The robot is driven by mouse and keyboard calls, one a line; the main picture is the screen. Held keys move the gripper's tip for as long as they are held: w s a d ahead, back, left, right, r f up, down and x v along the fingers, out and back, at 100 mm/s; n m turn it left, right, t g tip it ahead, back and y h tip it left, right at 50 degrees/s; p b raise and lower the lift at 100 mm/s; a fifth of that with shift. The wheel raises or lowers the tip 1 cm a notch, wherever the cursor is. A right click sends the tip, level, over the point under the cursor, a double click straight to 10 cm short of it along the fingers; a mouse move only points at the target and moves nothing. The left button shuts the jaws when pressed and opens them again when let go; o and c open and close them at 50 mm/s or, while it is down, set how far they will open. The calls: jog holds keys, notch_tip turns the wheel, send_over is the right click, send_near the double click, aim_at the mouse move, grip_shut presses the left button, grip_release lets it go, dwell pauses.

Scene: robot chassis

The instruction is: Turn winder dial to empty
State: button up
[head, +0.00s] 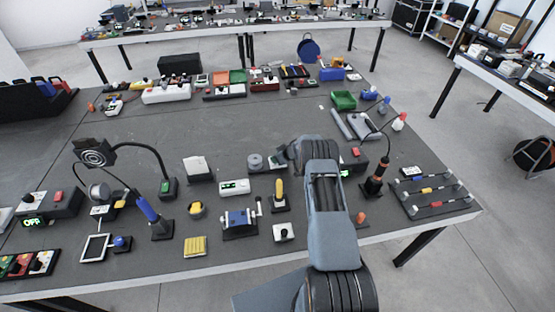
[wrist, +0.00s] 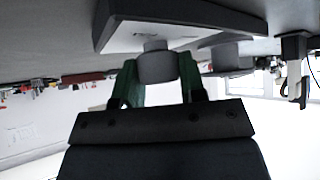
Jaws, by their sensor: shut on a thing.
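In the wrist view, my gripper (wrist: 157,84) has its two green fingers on either side of a short grey round knob (wrist: 157,64), and it is shut on it. The knob stands out from the pale face of a dark-edged box (wrist: 185,30), and I take it for the winder dial. No marks or "empty" label can be read on it. In the head view, my arm reaches over the table and hides the fingertips and the dial.
A second grey cylinder (wrist: 226,57) stands close to the dial in the wrist view. In the head view, grey round parts (head: 256,162), a yellow-handled lever (head: 279,193) and a blue vise (head: 239,220) stand left of my arm. A black rack with coloured sliders (head: 433,190) lies right.

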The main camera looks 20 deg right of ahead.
jog(key=n+y+b, duration=0.1)
jog(key=n+b, duration=0.1)
jog(key=b, duration=0.1)
jog(key=n+g+y+b, duration=0.1)
jog(key=b, duration=0.2)
jog(key=shift+w+f+n+g, duration=0.15)
jog(key=shift+n+g, duration=0.15)
jog(key=shift+n, duration=0.1)
jog(key=shift+n+g+y+b, duration=0.4)
jog(key=shift+n+b, duration=0.2)
jog(key=shift+b, duration=0.55)
jog(key=shift+r, duration=0.2)
jog(key=shift+r+n+b, duration=0.2)
jog(key=shift+n+b, duration=0.1)
jog(key=shift+b, duration=0.1)
jog(key=o, duration=0.9)
jog(key=shift+f, duration=0.15)
jog(key=b+v, duration=0.1)
jog(key=v, duration=1.3)
jog(key=shift+w+d, duration=0.15)
jog(key=shift+w, duration=0.05)
jog(key=shift+f, duration=0.1)
